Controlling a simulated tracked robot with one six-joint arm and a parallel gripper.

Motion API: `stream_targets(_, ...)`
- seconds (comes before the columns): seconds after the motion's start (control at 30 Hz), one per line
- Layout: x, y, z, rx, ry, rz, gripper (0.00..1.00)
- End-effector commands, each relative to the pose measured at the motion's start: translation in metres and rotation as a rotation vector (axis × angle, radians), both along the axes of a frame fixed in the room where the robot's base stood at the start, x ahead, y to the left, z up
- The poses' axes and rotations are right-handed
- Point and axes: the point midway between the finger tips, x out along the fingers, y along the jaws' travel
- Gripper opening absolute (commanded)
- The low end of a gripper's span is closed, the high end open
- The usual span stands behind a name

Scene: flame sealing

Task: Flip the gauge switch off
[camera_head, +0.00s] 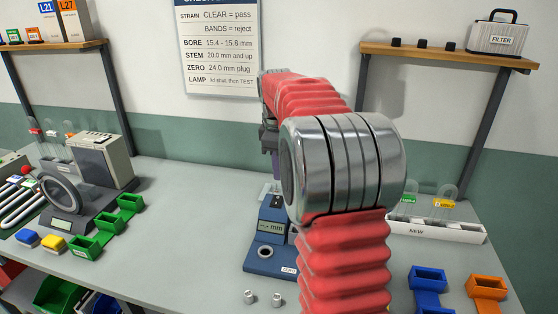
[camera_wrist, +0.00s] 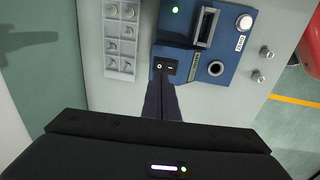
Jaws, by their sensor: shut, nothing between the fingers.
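The blue gauge (camera_head: 265,258) stands on the bench in the head view, partly hidden behind my arm. Its display reads mm. In the wrist view the gauge (camera_wrist: 228,62) shows a small black rocker switch (camera_wrist: 168,67) with a white round mark and a white bar mark. A green light (camera_wrist: 175,10) glows on the gauge. My gripper (camera_wrist: 161,84) is shut and empty, its dark fingertips right at the switch's edge. I cannot tell whether they touch it. In the head view my gripper (camera_head: 275,168) shows only partly, above the gauge.
Green bins (camera_head: 106,223) stand left, a white NEW rack (camera_head: 435,230) and blue and orange bins (camera_head: 428,278) right.

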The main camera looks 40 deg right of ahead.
Motion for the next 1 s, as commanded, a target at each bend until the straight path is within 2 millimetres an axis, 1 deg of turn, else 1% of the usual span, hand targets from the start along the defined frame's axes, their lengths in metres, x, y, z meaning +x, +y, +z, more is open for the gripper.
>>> stream_targets(0.03, 0.0, -0.001, -0.009, 0.002, 0.003, 0.0, 0.0)
stream_targets(0.3, 0.004, -0.005, -0.05, 0.001, 0.002, -0.001, 0.0)
stream_targets(0.4, 0.004, -0.006, -0.064, 0.001, 0.002, 0.0, 0.0)
stream_targets(0.5, 0.006, -0.007, -0.073, 0.0, 0.0, -0.001, 0.0)
stream_targets(0.67, 0.006, -0.008, -0.08, 0.0, 0.0, -0.001, 0.0)
stream_targets(1.0, 0.006, -0.008, -0.08, 0.001, 0.001, 0.0, 0.0)
